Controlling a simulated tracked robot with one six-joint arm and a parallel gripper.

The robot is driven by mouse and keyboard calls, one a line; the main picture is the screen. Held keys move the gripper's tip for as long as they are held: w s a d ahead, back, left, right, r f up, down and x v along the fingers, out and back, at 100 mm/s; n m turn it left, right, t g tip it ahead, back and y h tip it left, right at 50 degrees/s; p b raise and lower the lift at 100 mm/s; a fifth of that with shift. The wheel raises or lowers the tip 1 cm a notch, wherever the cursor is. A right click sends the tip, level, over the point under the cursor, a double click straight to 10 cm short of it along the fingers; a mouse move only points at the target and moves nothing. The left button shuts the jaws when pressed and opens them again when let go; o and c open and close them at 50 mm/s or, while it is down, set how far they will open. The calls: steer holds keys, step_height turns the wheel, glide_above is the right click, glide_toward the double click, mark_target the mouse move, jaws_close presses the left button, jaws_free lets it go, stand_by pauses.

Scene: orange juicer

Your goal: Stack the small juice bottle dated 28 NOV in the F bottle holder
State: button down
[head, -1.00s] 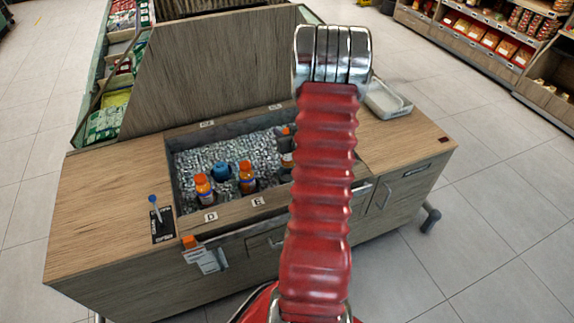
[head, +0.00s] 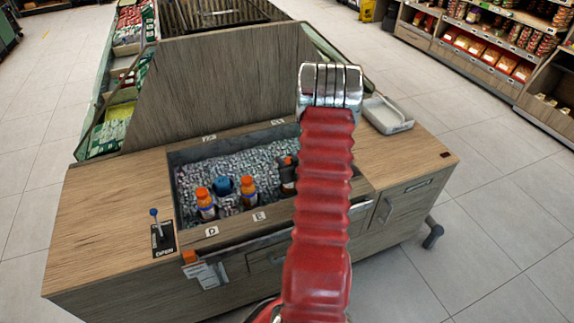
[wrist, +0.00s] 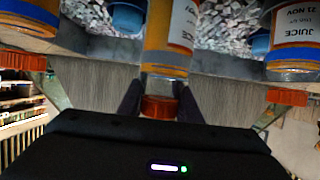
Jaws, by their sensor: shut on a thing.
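My gripper (wrist: 160,104) is shut on a juice bottle (wrist: 169,38), with its two dark fingers on either side of the orange cap. The bottle's label is cut off, so I cannot read its date. In the head view, my red arm hides most of the gripper and bottle, at the right part of the ice well (head: 232,165). The F mark and its holder cannot be made out. D (head: 212,231) and E (head: 259,216) marks show on the front rim.
Orange-capped bottles stand behind D (head: 205,203) and E (head: 248,190), with a blue item (head: 222,185) between them. In the wrist view, a bottle dated 21 NOV (wrist: 292,38) is at right and another bottle (wrist: 30,18) at left. A lever (head: 158,225) stands left.

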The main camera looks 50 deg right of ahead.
steer(key=shift+f, duration=1.5)
steer(key=c, duration=1.3)
jaws_free()
steer(key=shift+r, duration=0.1)
steer(key=shift+r, duration=0.2)
steer(key=v, duration=1.2)
steer(key=shift+s+d, duration=0.1)
